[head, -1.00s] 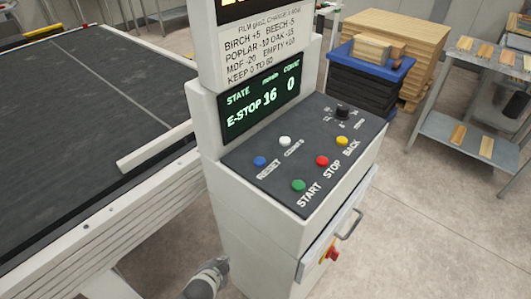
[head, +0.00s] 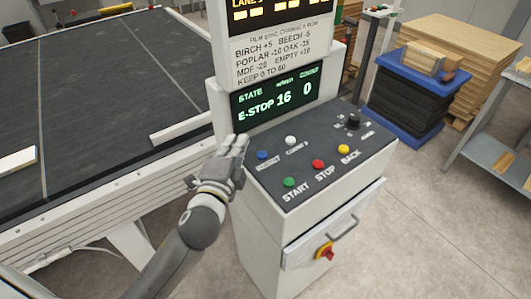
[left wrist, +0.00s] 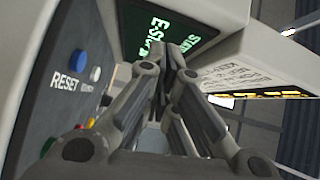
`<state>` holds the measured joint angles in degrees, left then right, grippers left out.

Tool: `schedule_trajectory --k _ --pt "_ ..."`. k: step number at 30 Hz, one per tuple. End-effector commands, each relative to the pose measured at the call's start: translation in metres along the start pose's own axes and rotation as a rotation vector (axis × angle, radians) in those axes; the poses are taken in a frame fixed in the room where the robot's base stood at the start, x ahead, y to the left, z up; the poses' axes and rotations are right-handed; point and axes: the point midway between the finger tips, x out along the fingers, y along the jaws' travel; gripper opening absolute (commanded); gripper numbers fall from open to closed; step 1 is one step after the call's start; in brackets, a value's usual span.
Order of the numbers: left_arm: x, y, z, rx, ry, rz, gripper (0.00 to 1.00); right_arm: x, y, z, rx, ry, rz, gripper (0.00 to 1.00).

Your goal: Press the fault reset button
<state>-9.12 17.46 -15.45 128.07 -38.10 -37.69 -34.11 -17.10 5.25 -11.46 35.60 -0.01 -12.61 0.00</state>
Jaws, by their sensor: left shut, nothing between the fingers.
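The blue button labelled RESET (head: 262,155) is at the left end of the dark sloped panel (head: 330,160) on the white control cabinet. It also shows in the left wrist view as a blue round button (left wrist: 78,61). My left gripper (head: 238,143) is just left of the panel's edge, close to the blue button and apart from it. In the left wrist view its fingers (left wrist: 165,50) are together and empty, pointing toward the display. The display (head: 277,101) reads E-STOP, 16 and 0. My right gripper is not in view.
White (head: 291,140), green (head: 289,183), red (head: 318,164) and yellow (head: 343,149) buttons and a black knob (head: 353,121) share the panel. A red and yellow switch (head: 325,251) is on the cabinet front. A conveyor (head: 100,90) lies left, stacked boards (head: 460,45) behind right.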

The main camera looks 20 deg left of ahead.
Motion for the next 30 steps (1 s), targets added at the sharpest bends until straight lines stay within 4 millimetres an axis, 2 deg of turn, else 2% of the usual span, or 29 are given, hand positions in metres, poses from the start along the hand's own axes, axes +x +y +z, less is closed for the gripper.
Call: schedule_trajectory --k 1,6,9,13,17,22,26,30 --pt "0.007 -0.022 -0.012 0.099 0.046 -0.082 0.0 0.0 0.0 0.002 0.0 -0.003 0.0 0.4" --pt "0.012 -0.089 -0.064 0.486 0.194 -0.375 0.0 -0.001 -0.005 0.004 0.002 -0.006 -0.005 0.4" --pt "0.006 -0.117 -0.098 0.734 0.268 -0.553 0.0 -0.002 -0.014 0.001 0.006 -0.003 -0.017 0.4" --pt "-0.008 -0.137 -0.141 1.067 0.348 -0.781 0.0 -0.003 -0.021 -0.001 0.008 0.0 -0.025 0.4" --pt "-0.022 -0.138 -0.178 1.41 0.414 -1.0 0.0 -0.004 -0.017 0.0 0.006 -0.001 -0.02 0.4" --pt "-0.031 -0.117 -0.207 1.871 0.488 -1.266 0.0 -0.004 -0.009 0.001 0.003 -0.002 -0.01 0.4" --pt "-0.027 -0.09 -0.21 2.229 0.547 -1.445 0.0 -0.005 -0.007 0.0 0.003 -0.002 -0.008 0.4" --pt "-0.01 -0.061 -0.194 2.62 0.632 -1.601 0.0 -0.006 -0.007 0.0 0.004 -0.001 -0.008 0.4"
